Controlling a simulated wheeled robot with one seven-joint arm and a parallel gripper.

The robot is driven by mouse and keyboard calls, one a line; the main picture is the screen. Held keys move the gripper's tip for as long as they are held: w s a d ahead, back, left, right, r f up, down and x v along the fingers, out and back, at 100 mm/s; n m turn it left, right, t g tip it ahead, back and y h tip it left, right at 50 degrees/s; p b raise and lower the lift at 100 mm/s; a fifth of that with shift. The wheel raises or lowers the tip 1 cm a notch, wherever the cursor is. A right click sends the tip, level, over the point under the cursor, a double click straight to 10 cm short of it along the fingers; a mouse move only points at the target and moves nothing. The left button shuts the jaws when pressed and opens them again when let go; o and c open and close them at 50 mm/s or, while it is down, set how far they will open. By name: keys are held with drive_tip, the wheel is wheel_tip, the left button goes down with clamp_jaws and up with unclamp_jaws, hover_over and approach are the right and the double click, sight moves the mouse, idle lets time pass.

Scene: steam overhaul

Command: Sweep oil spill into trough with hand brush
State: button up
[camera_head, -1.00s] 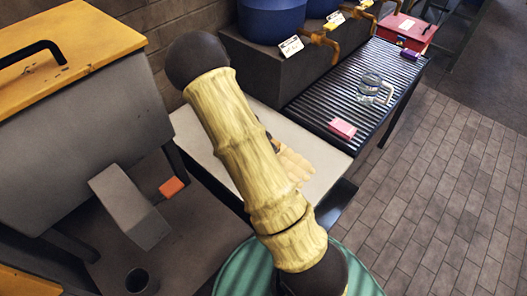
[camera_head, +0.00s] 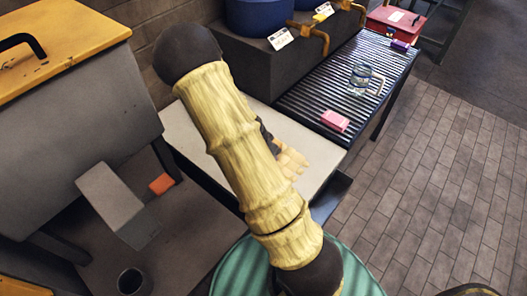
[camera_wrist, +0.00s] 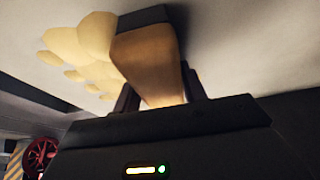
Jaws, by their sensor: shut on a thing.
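The pale tabletop (camera_head: 190,128) lies behind my arm in the head view. A cluster of yellowish rounded blobs (camera_head: 292,163), apparently the oil spill, lies on it towards its right edge; it also shows in the wrist view (camera_wrist: 92,38). In the wrist view my gripper (camera_wrist: 160,95) is shut on a tan-brown handled piece with a dark end, which looks like the hand brush (camera_wrist: 150,58). The dark end is close to the pale surface; contact is unclear. A dark trough-like channel (camera_head: 332,196) runs below the table's right edge. My arm hides much of the brush in the head view.
Blue barrels with taps stand behind. A grey cabinet with a yellow top (camera_head: 60,110) is at left. Brick floor is open at right.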

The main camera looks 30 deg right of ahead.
sight(287, 168)
drive_tip(key=shift+s+d, duration=0.25)
drive_tip(key=shift+s, duration=0.4)
drive_tip(key=shift+s+d+r+b, duration=0.1)
drive_tip(key=shift+s+d+b, duration=0.2)
drive_tip(key=shift+s, duration=0.45)
drive_tip(key=shift+s+d+r+b, duration=0.15)
drive_tip(key=shift+s+d, duration=0.15)
drive_tip(key=shift+s, duration=0.4)
drive_tip(key=shift+f, duration=0.1)
drive_tip(key=shift+s+d+f+b, duration=0.1)
drive_tip(key=shift+s+d+b, duration=0.2)
drive_tip(key=shift+s, duration=0.35)
drive_tip(key=shift+s+d+f+b, duration=0.15)
drive_tip(key=shift+s+d, duration=0.1)
drive_tip(key=shift+s, duration=0.35)
drive_tip(key=shift+s+r, duration=0.1)
drive_tip(key=shift+s, duration=0.1)
drive_tip(key=shift+s+d+r, duration=0.1)
drive_tip(key=shift+s+d, duration=0.2)
drive_tip(key=shift+s, duration=0.35)
drive_tip(key=shift+s+d, duration=0.3)
drive_tip(key=shift+s, duration=0.35)
